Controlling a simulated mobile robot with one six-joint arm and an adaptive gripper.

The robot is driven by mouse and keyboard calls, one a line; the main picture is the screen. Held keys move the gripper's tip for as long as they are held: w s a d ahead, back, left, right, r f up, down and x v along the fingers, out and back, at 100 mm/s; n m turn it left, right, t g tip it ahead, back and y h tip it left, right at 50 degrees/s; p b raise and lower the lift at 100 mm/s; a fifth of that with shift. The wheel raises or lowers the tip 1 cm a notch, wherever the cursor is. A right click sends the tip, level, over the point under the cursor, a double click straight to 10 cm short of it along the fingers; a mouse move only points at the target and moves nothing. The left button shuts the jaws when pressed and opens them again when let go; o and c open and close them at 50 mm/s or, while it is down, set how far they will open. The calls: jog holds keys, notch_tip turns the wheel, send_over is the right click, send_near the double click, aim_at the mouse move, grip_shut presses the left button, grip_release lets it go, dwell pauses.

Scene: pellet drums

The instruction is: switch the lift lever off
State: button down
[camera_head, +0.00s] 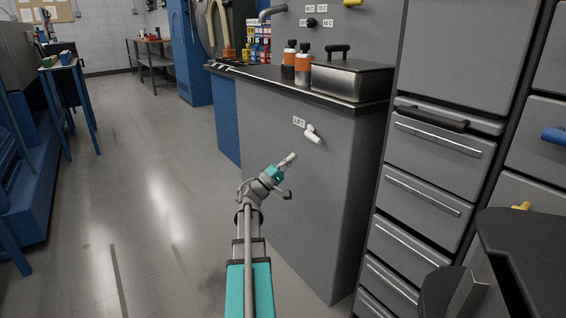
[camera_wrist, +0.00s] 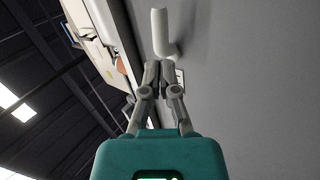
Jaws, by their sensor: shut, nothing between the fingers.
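The lift lever (camera_head: 313,135) is a short white handle on the grey cabinet side, just right of a small white LIFT label (camera_head: 299,122). In the head view it slants down to the right from its pivot. My gripper (camera_head: 291,157) is below and left of it, with its fingers together and nothing between them. In the wrist view the lever (camera_wrist: 159,32) stands just beyond my gripper's shut fingertips (camera_wrist: 158,68), with its bent base toward the panel. Whether the tips touch it I cannot tell. A label (camera_wrist: 180,76) is partly hidden behind the fingers.
A drawer stack (camera_head: 430,150) stands at the right. The floor (camera_head: 150,200) at the left is open.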

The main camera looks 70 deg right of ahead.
jog(key=p+x, duration=0.3)
jog(key=x, duration=0.3)
jog(key=shift+s+d+r, duration=0.2)
jog(key=shift+r, duration=0.05)
